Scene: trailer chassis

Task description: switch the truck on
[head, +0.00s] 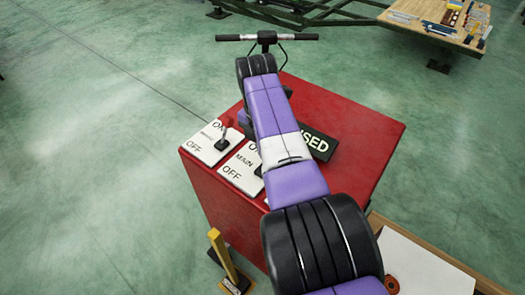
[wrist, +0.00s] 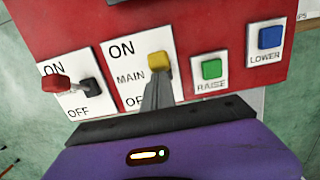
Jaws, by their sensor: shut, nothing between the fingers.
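The red control box (head: 350,135) of the truck carries white switch plates marked ON and OFF. In the wrist view, the MAIN switch's yellow knob (wrist: 158,61) is at the centre, right of the words ON and MAIN. My gripper (wrist: 157,85) is shut and empty, its fingertips just below the yellow knob in the picture; I cannot tell whether they touch. The neighbouring lever with a red knob (wrist: 55,83) is at left on its own plate. In the head view the MAIN plate (head: 235,172) is partly covered by my arm, and my gripper is hidden.
A green RAISE button (wrist: 212,69) and a blue LOWER button (wrist: 270,37) are to the right. A dark sign (head: 320,144) lies partly behind my arm. A black handlebar (head: 235,38) stands beyond the box. A yellow post (head: 221,253) is in front. The floor at left is clear.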

